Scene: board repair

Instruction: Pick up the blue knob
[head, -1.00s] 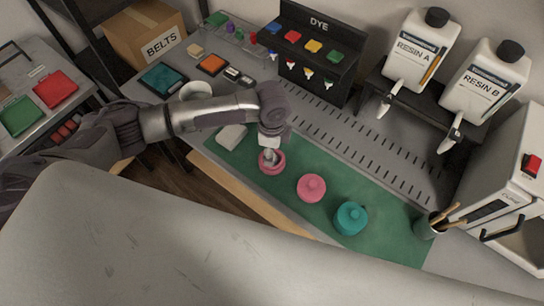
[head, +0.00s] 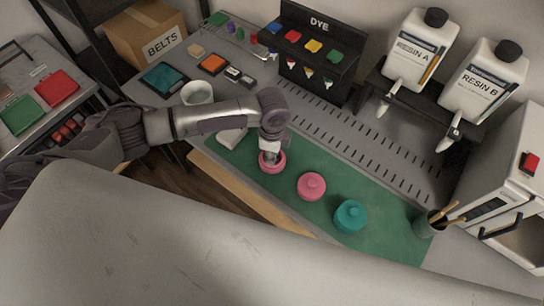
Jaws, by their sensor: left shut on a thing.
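My left gripper (head: 269,155) points down into an open pink round mould (head: 272,168) on the green mat (head: 388,232). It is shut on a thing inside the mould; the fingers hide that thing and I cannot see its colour. No knob that is clearly blue shows. Small purple, green and red pieces (head: 240,33) lie at the back, too small to tell well. My right gripper is not in view.
A pink lidded mould (head: 311,186) and a teal one (head: 350,216) stand right of the gripper. A white block (head: 231,136) and white cup (head: 197,92) are near my arm. The dye rack (head: 318,50) and resin bottles (head: 420,48) stand behind. The slotted worktop is clear.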

